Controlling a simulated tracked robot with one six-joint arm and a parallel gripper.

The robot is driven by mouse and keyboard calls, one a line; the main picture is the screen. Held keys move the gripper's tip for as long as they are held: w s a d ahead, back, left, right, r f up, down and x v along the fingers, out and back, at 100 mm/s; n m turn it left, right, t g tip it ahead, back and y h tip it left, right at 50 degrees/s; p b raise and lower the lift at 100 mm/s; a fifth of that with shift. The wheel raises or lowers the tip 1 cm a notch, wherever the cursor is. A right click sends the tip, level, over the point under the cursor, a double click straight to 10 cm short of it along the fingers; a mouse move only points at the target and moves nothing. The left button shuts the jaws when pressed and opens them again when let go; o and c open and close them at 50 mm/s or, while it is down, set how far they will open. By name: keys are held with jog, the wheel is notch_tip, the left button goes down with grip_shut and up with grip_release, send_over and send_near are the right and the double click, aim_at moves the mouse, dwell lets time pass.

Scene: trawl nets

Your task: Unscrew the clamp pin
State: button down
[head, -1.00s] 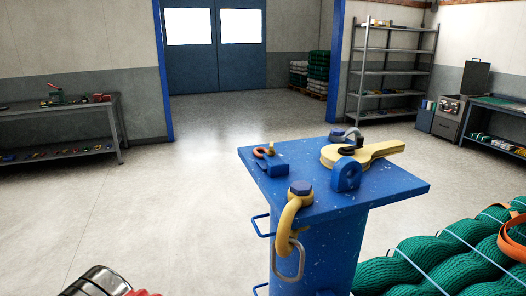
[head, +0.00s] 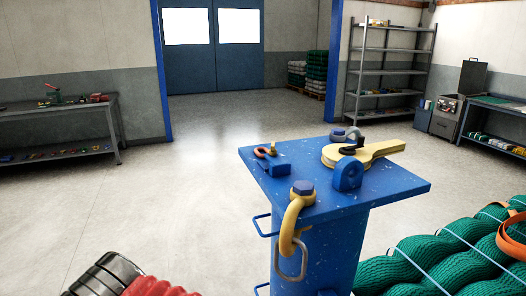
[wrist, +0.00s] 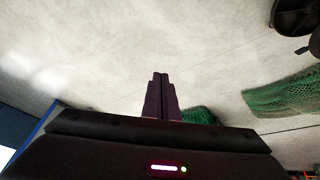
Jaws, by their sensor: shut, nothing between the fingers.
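A blue stand (head: 393,190) with a flat, chipped top stands right of centre in the head view. A yellow clamp-like piece (head: 380,151) lies at the back right, beside a blue lug (head: 348,175) and a grey shackle (head: 353,136). I cannot tell which part is the clamp pin. My gripper (wrist: 160,78) is shut and empty in the wrist view, over bare floor, apart from these parts.
An orange shackle with a blue block (head: 275,168) lies at the top's left. Green net rolls (head: 430,262) lie at the right. A workbench (head: 60,125) and a shelf rack (head: 385,72) stand further back.

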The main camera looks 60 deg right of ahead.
aim_at(273, 147)
jog(key=d+r+g+h, duration=0.1)
jog(key=d+r+h, duration=0.4)
jog(key=d, duration=0.8)
jog(key=d+r+n+g+h, duration=0.1)
jog(key=d+r+h, duration=0.4)
jog(key=d, duration=0.9)
jog(key=d+r+g+h, duration=0.1)
jog(key=d+r+h, duration=0.4)
jog(key=d, duration=0.9)
jog(key=shift+w+d+r+n+g+h, duration=0.15)
jog(key=shift+w+r+n+g+h, duration=0.15)
jog(key=shift+h, duration=0.4)
jog(key=shift+s+d, duration=0.5)
jog(key=shift+d, duration=1.4)
jog(key=shift+s+d, duration=0.45)
jog(key=shift+d, duration=1.4)
jog(key=shift+s+d, duration=0.5)
jog(key=shift+d, duration=1.4)
